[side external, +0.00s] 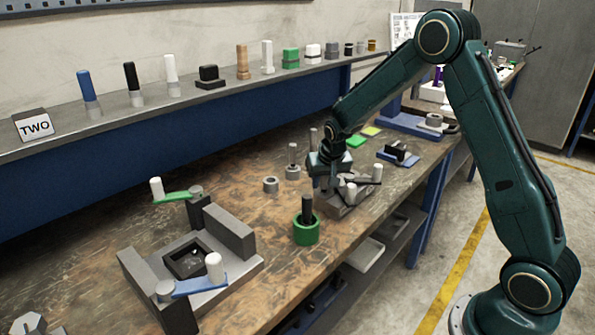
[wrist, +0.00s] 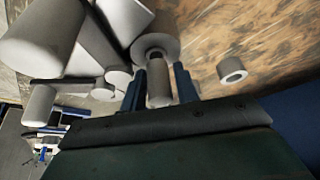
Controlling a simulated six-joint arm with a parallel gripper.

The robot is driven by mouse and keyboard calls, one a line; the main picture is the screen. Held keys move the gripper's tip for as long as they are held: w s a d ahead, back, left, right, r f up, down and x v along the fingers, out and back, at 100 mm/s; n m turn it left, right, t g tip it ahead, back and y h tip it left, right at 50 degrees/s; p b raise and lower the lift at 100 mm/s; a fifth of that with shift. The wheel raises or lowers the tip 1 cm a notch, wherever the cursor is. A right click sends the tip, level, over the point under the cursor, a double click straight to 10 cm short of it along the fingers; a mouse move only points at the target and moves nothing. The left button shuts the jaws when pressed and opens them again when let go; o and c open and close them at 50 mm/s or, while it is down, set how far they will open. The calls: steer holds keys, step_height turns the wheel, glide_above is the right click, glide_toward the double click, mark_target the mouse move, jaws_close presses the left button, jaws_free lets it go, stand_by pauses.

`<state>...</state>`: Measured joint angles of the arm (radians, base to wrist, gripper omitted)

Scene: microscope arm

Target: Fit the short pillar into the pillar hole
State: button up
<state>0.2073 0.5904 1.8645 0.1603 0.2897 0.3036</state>
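In the wrist view a short grey pillar (wrist: 158,92) lies between the two blue fingers of my gripper (wrist: 161,84). A grey round collar (wrist: 155,45) shows at its far end; I cannot tell whether the pillar sits in it. The fingers are close to both sides of the pillar, and whether they press on it is unclear. In the side external view my gripper (side external: 328,182) points down beside a grey block fixture (side external: 348,206), its tips partly hidden. I cannot tell which opening is the pillar hole.
A loose grey ring (side external: 270,185) and a thin post in a round base (side external: 292,172) stand left of my gripper. A green cup (side external: 306,232) with a dark rod is in front. A grey fixture with a square recess (side external: 187,258) stands at front left. Wood between is clear.

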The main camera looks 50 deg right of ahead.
steer(key=v, duration=1.1)
steer(key=shift+s+a+r, duration=0.2)
steer(key=shift+r, duration=0.1)
steer(key=shift+r, duration=0.1)
steer(key=s+a+r+n+t+y, duration=0.1)
steer(key=s+a+r+n, duration=0.1)
steer(key=s+a+r, duration=0.4)
steer(key=s+a+r+n, duration=0.1)
steer(key=s+r, duration=0.2)
steer(key=s, duration=0.5)
steer(key=s+a+n+y, duration=0.1)
steer(key=s+a+n, duration=0.2)
steer(key=s, duration=1.1)
steer(key=shift+s+a+n+t+y, duration=0.3)
steer(key=shift+s+a+n, duration=0.1)
steer(key=shift+a, duration=0.6)
steer(key=shift+w+r, duration=0.1)
